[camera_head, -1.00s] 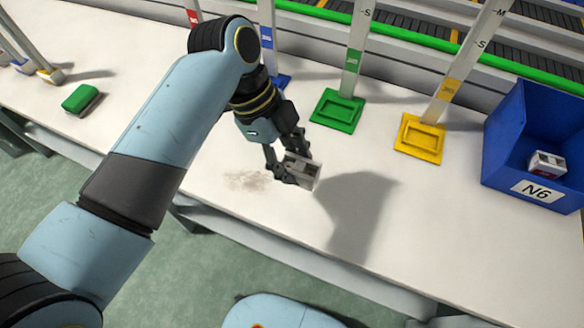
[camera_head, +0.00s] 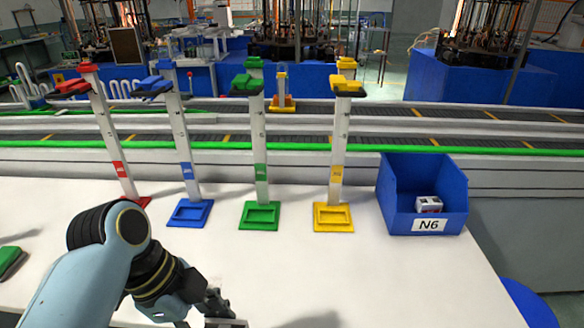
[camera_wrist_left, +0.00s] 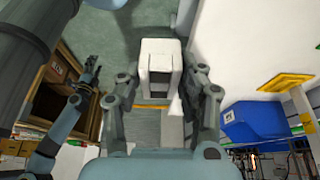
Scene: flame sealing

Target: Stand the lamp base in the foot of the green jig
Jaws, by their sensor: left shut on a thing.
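The green jig (camera_head: 257,130) stands upright on the white table, a ruled post on a green foot (camera_head: 246,222) with a rectangular recess that looks empty. My left gripper (camera_head: 222,308) is at the bottom edge of the head view, nearer than the green foot and a little to its left. It is shut on the lamp base (camera_head: 226,323), a pale block mostly cut off there. In the left wrist view the lamp base (camera_wrist_left: 160,62) sits between the fingers, white with a dark opening. My right gripper (camera_wrist_left: 90,72) seems to show small at the left there; its jaws are unclear.
Red, blue (camera_head: 190,213) and yellow (camera_head: 334,218) jigs stand in the same row. A blue bin (camera_head: 425,185) marked N6 holds a small white-and-red block (camera_head: 429,204). A green block (camera_head: 10,260) lies at far left. The table front is clear. A conveyor runs behind.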

